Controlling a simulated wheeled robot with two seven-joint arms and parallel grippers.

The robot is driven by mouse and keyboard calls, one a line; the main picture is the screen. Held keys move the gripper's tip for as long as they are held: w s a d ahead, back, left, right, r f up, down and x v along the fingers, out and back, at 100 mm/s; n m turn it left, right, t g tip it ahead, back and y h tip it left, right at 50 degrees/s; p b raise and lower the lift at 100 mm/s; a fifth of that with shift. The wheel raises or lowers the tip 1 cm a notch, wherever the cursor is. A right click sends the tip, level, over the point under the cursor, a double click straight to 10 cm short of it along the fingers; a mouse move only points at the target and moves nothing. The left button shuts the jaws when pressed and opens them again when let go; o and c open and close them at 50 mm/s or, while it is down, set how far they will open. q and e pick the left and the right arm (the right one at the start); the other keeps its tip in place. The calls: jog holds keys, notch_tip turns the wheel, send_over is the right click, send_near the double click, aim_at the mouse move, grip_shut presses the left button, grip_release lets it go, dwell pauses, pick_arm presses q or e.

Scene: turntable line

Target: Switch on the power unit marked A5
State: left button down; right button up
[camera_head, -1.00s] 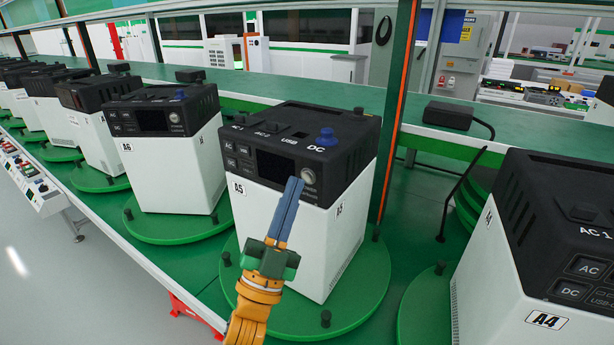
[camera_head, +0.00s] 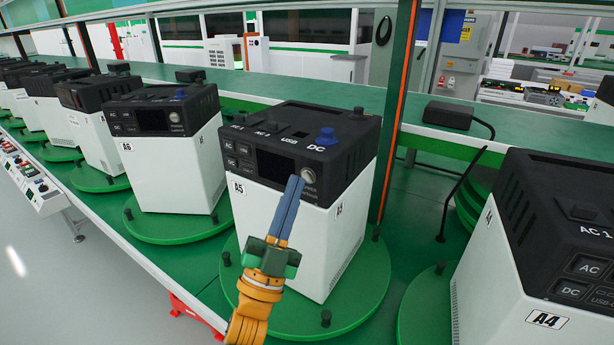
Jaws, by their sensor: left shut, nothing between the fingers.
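The power unit marked A5 (camera_head: 265,215) is a white box with a black top, standing on a green turntable (camera_head: 365,290). Its front panel has a dark screen (camera_head: 275,167), AC and USB buttons at the left, and a round silver knob or button (camera_head: 308,174) at the right. A blue knob (camera_head: 326,137) sits on top near the DC label. The screen is dark. My left gripper (camera_head: 296,180) is shut and empty, its blue fingertips just left of and below the round silver button. Whether they touch the panel I cannot tell. My right gripper is not in view.
Unit A6 (camera_head: 165,165) stands on its own turntable to the left, with more units beyond. Unit A4 (camera_head: 500,270) stands close at the right. A green post with an orange strip (camera_head: 393,125) rises behind A5. A black adapter (camera_head: 447,115) lies on the rear shelf.

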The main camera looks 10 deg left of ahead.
pick_arm(q)
jog(key=shift+w+d, duration=0.1)
jog(key=shift+w, duration=0.25)
jog(key=shift+w+d, duration=0.1)
jog(key=shift+w, duration=0.15)
dwell(0.5)
dwell(0.3)
jog(key=shift+s+a, duration=0.25)
jog(key=shift+s, duration=0.45)
jog(key=s, duration=0.1)
jog(key=s+a+p, duration=0.1)
jog(key=s, duration=0.1)
jog(key=s+p, duration=0.1)
jog(key=shift+s+a, duration=0.3)
jog(key=shift+a, duration=0.05)
